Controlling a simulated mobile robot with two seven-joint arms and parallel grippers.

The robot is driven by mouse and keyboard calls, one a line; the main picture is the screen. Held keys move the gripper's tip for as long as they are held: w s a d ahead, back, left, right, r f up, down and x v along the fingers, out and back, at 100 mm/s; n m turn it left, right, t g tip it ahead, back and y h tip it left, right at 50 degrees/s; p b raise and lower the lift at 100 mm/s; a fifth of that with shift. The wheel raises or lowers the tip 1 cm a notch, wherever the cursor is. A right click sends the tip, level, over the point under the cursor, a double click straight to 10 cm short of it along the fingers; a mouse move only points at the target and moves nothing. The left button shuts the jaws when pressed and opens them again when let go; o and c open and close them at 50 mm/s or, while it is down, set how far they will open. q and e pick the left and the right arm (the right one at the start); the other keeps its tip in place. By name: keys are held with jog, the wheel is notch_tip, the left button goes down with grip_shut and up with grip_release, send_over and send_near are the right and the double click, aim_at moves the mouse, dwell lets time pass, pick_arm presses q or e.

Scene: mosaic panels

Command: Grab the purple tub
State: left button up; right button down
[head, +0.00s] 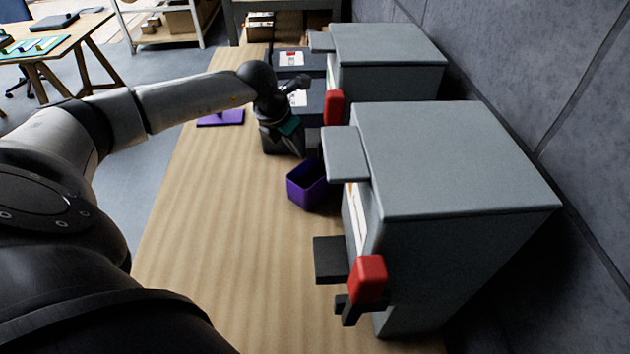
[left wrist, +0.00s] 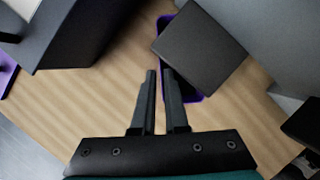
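The purple tub (head: 308,187) is an open box standing upright on the wooden table, beside the front of the nearer grey machine. My left gripper (head: 284,135) is just beyond the tub in the head view. In the left wrist view, the tub (left wrist: 197,97) is partly hidden under a dark square plate and behind a finger. The left gripper's fingers (left wrist: 159,72) are apart with a narrow gap. The right finger overlaps the tub in that picture; I cannot tell whether it touches it. My right gripper is not in view.
Two grey machines (head: 460,160) stand along the right side, with red handles (head: 367,279) and jutting ledges (head: 346,153) close to the tub. A flat purple piece (head: 221,118) lies at the table's left edge. The near part of the wooden table (head: 230,240) is clear.

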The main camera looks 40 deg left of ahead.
pick_arm(q)
jog(key=shift+x, duration=2.35)
jog(key=shift+f+b, duration=0.15)
jog(key=shift+b, duration=0.15)
grip_shut()
